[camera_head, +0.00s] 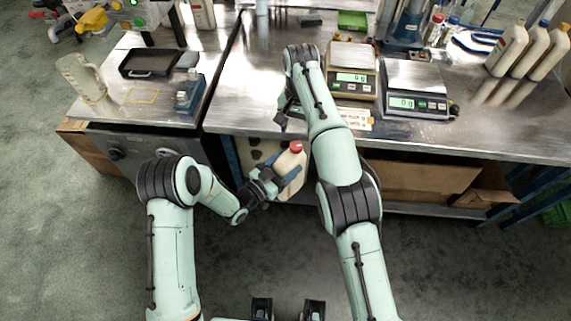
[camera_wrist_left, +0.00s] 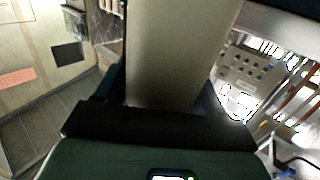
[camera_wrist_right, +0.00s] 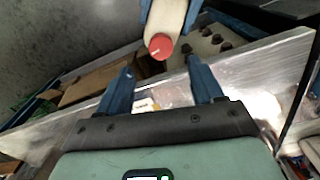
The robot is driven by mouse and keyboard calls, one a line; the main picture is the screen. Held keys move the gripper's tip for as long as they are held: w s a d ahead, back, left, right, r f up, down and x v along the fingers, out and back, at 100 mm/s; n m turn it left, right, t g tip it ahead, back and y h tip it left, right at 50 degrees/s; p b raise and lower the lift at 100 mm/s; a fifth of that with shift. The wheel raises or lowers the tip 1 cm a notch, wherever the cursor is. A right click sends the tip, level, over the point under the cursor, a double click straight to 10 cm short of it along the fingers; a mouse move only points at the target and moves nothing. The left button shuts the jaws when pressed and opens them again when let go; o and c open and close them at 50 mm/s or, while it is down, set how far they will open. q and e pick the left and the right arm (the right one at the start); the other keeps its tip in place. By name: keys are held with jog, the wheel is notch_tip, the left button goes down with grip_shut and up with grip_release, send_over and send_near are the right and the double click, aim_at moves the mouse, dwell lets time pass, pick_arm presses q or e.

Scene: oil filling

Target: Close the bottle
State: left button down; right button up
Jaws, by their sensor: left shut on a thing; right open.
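A cream bottle (camera_head: 291,172) with a red cap (camera_head: 296,147) on its top is held in front of the metal bench, below its top edge. My left gripper (camera_head: 277,180) is shut on the bottle's body. In the left wrist view the bottle (camera_wrist_left: 182,55) fills the middle, and its cap is out of sight. In the right wrist view the red cap (camera_wrist_right: 161,45) sits beyond the open fingers, apart from them. My right gripper (camera_wrist_right: 161,90) is open and empty; in the head view it is mostly hidden near the bench's front edge. How tightly the cap sits cannot be told.
The metal bench (camera_head: 250,95) holds two scales (camera_head: 352,78) (camera_head: 416,103) near my right arm. Several white bottles (camera_head: 508,48) stand at the right. A jug (camera_head: 82,78) and a black tray (camera_head: 150,63) are on the left table. Cardboard boxes (camera_head: 425,180) lie under the bench.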

jog(key=s+d+f+n+g, duration=0.1)
jog(key=s+d+f, duration=0.4)
jog(key=f, duration=0.6)
jog(key=s+d+f+g+y, duration=0.1)
jog(key=s+d+f, duration=0.4)
jog(key=f, duration=0.6)
jog(key=s+d+f+n+g, duration=0.1)
jog(key=s+d+f, duration=0.35)
jog(key=f, duration=0.65)
jog(key=s+f+m+t+y, duration=0.1)
jog(key=s+f, duration=0.1)
jog(key=s, duration=0.9)
jog(key=s+a+f+m+t+y, duration=0.1)
jog(key=s+f+m, duration=0.1)
jog(key=s, duration=1)
jog(key=shift+a+f+y, duration=0.15)
jog(key=shift+f+y, duration=0.15)
jog(key=shift+f, duration=0.4)
jog(key=shift+s, duration=0.1)
